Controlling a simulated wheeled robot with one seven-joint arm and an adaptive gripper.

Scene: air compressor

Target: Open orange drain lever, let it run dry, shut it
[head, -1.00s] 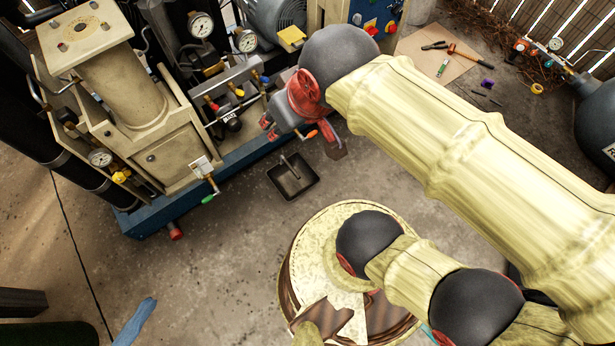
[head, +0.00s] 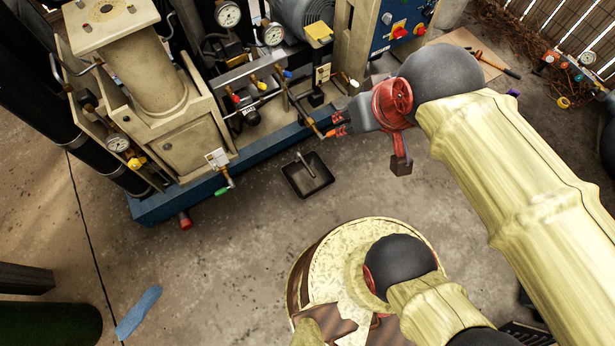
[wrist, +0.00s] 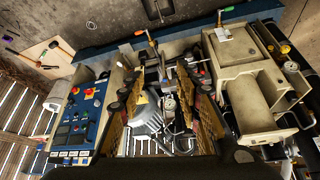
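The orange drain lever (head: 328,133) sits at the end of a brass stem at the front edge of the compressor's blue base. In the wrist view the lever's orange tip (wrist: 152,37) shows beyond my fingers, with its stem running back between them. The black drain tray (head: 294,181) lies on the floor below.
A green-tipped lever (head: 222,190) hangs farther left on the blue base (head: 165,207). Gauges, pipes and a blue control panel (head: 395,25) stand behind. Open concrete floor lies around the tray, with a blue rag (head: 137,312) at lower left.

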